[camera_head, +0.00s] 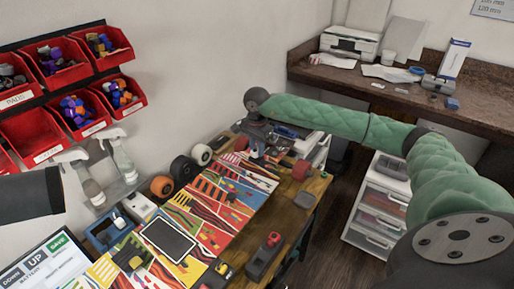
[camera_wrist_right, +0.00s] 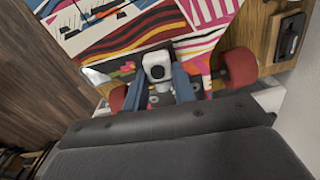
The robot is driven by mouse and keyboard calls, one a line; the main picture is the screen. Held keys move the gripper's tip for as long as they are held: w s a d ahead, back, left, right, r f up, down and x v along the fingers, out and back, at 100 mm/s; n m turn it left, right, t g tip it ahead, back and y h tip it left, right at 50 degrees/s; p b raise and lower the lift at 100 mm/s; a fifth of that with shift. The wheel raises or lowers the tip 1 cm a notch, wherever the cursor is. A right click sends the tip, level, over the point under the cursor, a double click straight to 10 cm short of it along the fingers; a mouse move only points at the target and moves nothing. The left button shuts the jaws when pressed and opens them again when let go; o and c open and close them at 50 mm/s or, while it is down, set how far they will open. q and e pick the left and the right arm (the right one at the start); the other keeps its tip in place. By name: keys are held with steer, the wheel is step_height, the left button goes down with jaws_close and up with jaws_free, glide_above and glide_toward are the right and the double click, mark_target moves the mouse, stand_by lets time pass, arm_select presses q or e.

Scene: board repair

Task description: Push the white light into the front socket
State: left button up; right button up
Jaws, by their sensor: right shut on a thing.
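The white light (camera_wrist_right: 157,66) sits between the two fingers of my right gripper (camera_wrist_right: 159,86) in the right wrist view. The fingers are shut on it, over one end of the colourful board. In the head view my right gripper (camera_head: 257,143) is at the far end of the patterned board (camera_head: 238,192), between its wheels; the light is mostly hidden there. Red wheels (camera_wrist_right: 238,67) stand on both sides of the fingers in the wrist view. I cannot make out the front socket or whether the light touches it. My left gripper is out of view.
The board lies on a wooden bench (camera_head: 291,210). A dark device with a red button (camera_head: 265,257) stands near the bench's right edge. Spray bottles (camera_head: 122,155) and red bins (camera_head: 62,60) are along the wall. White drawers (camera_head: 377,210) stand to the right.

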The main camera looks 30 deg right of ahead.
steer(key=shift+f+b, duration=0.35)
steer(key=shift+f, duration=0.05)
stand_by(0.4)
steer(key=o, duration=1.4)
steer(key=shift+r, duration=1.6)
steer(key=shift+r+p, duration=0.55)
steer(key=shift+r, duration=2.4)
steer(key=shift+f, duration=0.1)
